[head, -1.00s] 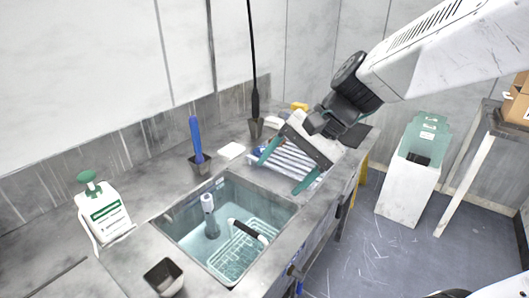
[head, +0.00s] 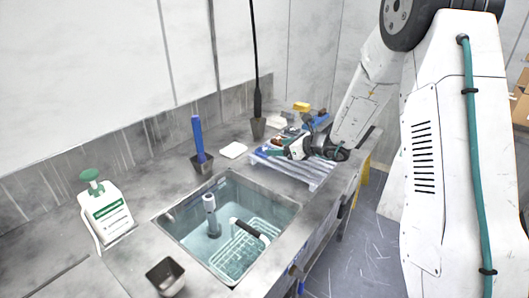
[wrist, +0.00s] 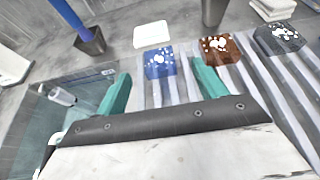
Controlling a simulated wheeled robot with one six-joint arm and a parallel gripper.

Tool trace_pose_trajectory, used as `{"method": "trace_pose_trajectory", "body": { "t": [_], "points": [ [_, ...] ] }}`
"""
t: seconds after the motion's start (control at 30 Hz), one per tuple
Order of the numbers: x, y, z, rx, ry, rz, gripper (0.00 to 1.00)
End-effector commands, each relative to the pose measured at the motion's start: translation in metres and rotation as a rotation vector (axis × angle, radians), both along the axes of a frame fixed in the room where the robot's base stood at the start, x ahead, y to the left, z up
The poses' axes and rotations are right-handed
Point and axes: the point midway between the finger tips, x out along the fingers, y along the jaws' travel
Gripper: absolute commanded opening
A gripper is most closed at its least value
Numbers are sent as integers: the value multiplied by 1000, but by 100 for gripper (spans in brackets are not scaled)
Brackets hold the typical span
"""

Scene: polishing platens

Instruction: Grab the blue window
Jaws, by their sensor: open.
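The blue window (wrist: 159,62) is a small blue piece with white spots, lying at the far end of a pale slatted rack (wrist: 180,92). In the wrist view it sits ahead of my gripper (wrist: 161,70), between the lines of its two teal fingers. My gripper is open, with nothing held between the fingers. In the head view my gripper (head: 277,150) is low over the left part of the rack (head: 300,175); I cannot make out the blue window clearly there.
A brown piece (wrist: 220,49) and a dark grey piece (wrist: 279,39) lie to the right of the blue window. A white pad (wrist: 151,34) is behind it. A water-filled sink (head: 180,222) with a wire basket (head: 240,258) is left of the rack. A blue-handled tool (head: 198,138) stands in a cup.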

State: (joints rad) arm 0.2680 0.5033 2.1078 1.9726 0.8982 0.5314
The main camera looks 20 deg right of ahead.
Motion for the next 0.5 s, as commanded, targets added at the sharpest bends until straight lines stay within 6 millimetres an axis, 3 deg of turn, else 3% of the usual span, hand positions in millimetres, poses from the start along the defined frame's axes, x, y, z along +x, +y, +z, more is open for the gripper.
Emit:
{"method": "trace_pose_trajectory", "body": {
  "t": [0.5],
  "points": [
    [42, 34, -29, -2, -1, 4, 71]
  ]
}}
